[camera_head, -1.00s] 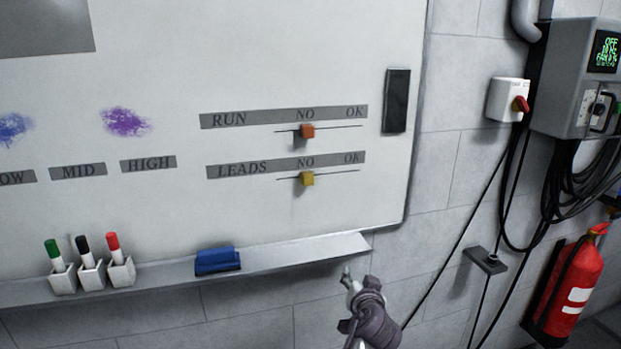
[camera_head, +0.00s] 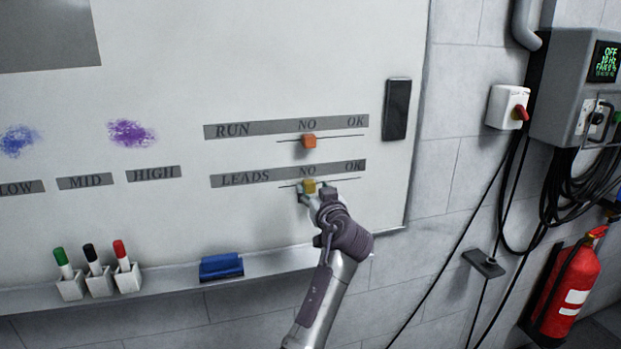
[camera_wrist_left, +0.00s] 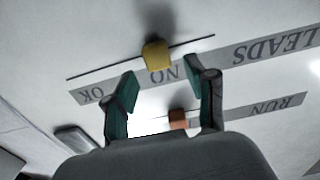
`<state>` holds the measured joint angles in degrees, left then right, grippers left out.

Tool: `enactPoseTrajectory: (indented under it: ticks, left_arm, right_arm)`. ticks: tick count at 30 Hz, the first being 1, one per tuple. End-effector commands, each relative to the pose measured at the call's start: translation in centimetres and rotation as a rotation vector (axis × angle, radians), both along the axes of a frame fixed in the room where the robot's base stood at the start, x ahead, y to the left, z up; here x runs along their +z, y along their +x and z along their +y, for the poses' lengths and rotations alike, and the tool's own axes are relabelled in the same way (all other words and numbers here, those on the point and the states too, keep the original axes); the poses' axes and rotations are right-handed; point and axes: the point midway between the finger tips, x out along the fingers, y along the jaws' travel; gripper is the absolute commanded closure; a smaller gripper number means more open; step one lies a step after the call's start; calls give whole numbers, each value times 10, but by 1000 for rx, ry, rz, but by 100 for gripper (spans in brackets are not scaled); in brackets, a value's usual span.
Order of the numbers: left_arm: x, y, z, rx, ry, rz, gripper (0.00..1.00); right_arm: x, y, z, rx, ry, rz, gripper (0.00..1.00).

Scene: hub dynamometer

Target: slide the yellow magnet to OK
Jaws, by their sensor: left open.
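The yellow magnet (camera_head: 309,187) sits on the lower slide line of the whiteboard, under NO on the LEADS strip (camera_head: 240,179). OK (camera_head: 352,166) is to its right on that strip. My left gripper (camera_head: 310,191) is at the magnet in the head view, its fingers partly hiding it. In the left wrist view the gripper (camera_wrist_left: 162,95) is open, and the yellow magnet (camera_wrist_left: 156,54) shows just beyond the fingertips, about between them. Whether a finger touches it I cannot tell. My right gripper is not in view.
An orange magnet (camera_head: 309,141) sits under NO on the RUN line just above. A black panel (camera_head: 397,109) is on the board's right side. The tray below holds a blue eraser (camera_head: 221,266) and marker cups (camera_head: 99,283). The board right of the yellow magnet is clear.

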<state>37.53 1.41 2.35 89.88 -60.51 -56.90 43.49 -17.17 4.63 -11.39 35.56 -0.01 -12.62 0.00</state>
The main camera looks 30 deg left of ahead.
Motion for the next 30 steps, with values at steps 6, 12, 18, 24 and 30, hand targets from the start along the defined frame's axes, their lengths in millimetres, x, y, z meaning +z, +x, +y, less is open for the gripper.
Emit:
enactPoseTrajectory:
  ticks: [6,12,18,24,30]
  left_arm:
    - [1,18,21,1,1,1,44]
    - [0,22,26,-1,-1,0,44]
    - [-1,22,26,-1,-1,-1,45]
    - [-1,22,25,-1,-1,-1,79]
    - [-1,22,25,-1,-1,1,100]
  right_arm:
    - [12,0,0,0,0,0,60]
    - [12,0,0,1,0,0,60]
    - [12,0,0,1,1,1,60]
    - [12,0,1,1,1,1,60]
    - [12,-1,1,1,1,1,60]
